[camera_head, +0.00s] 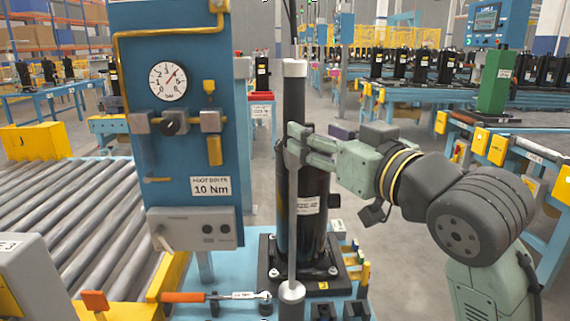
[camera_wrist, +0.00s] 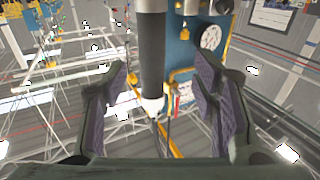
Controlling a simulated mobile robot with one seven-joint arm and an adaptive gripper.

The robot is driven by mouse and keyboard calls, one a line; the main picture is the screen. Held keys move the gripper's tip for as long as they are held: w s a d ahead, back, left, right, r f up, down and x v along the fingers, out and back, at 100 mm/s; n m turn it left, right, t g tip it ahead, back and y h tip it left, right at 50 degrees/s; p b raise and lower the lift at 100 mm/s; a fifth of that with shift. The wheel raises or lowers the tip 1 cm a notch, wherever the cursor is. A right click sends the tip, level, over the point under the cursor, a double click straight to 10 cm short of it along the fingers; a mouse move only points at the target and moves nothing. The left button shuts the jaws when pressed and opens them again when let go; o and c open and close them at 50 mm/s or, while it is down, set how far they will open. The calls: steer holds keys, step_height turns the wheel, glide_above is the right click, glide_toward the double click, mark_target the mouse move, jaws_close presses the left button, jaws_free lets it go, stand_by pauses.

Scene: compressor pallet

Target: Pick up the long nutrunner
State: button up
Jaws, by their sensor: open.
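The long nutrunner (camera_head: 294,95) stands upright in front of the blue gauge panel's right side, with a black body and a light grey cap. A thin grey shaft runs below it to a round metal disc (camera_head: 291,291) near the bottom. My gripper (camera_head: 296,145) is open at the lower part of the black body, reaching in from the right. In the wrist view the nutrunner (camera_wrist: 152,50) shows between the two spread fingers (camera_wrist: 165,110), its pale cap end toward the middle. Gaps show on both sides there. I cannot tell whether a finger touches it.
A black compressor (camera_head: 310,210) stands on a dark base close behind the nutrunner. The blue panel (camera_head: 205,125) with a gauge is close on the left. An orange-handled wrench (camera_head: 215,296) lies in front on the blue pallet. A roller conveyor (camera_head: 75,215) lies at left.

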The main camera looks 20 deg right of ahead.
mark_target(300, 123)
steer(key=w+p, duration=0.1)
steer(key=w, duration=0.5)
steer(key=w+p, duration=0.1)
steer(key=w, duration=0.2)
steer(key=shift+a+r+p, duration=0.25)
steer(key=shift+a+p, duration=0.05)
steer(key=shift+a, duration=0.05)
steer(key=shift+w+f, duration=0.1)
steer(key=shift+w, duration=0.2)
jaws_close()
stand_by(0.5)
